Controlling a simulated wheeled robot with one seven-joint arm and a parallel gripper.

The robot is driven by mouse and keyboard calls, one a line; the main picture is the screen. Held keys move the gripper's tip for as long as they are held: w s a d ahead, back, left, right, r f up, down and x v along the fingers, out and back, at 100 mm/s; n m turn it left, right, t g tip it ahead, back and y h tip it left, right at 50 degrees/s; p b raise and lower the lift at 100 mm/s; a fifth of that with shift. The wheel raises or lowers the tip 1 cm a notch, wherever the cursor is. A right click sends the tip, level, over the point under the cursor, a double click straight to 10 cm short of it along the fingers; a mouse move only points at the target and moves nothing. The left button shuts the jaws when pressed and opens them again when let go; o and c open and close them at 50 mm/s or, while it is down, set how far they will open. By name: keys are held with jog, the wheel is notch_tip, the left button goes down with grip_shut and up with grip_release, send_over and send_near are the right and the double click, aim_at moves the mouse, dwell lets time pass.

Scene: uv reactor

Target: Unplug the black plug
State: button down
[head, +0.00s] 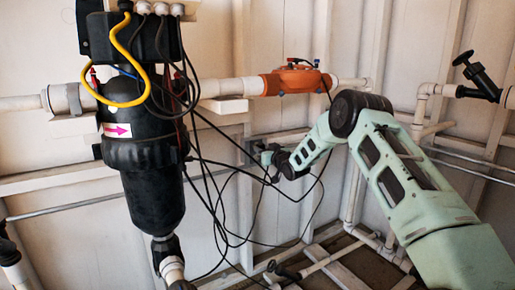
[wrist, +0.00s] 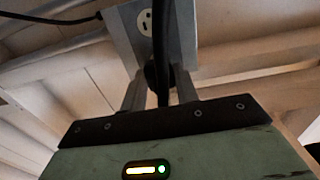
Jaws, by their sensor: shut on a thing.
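My gripper (wrist: 160,92) is shut on the black plug (wrist: 154,78), which shows as a dark round body between the two grey fingers in the wrist view. Its black cord runs up in front of the outlet. The grey outlet box (wrist: 122,32) is just beyond the fingertips, with one bare white socket (wrist: 145,22) facing me. The plug's front is hidden, so I cannot tell whether its prongs sit in the box. In the head view my gripper (head: 268,155) is at the wall by the outlet box (head: 250,149), and the plug is too small to make out.
A black reactor housing (head: 150,180) with a yellow cable (head: 117,40) stands at the left. Several black cables (head: 213,205) hang between it and my gripper. An orange valve (head: 297,81) sits on the white pipe above. White pipes and a black-handled valve (head: 478,77) are at the right.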

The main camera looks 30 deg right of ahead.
jog(key=shift+s, duration=1.95)
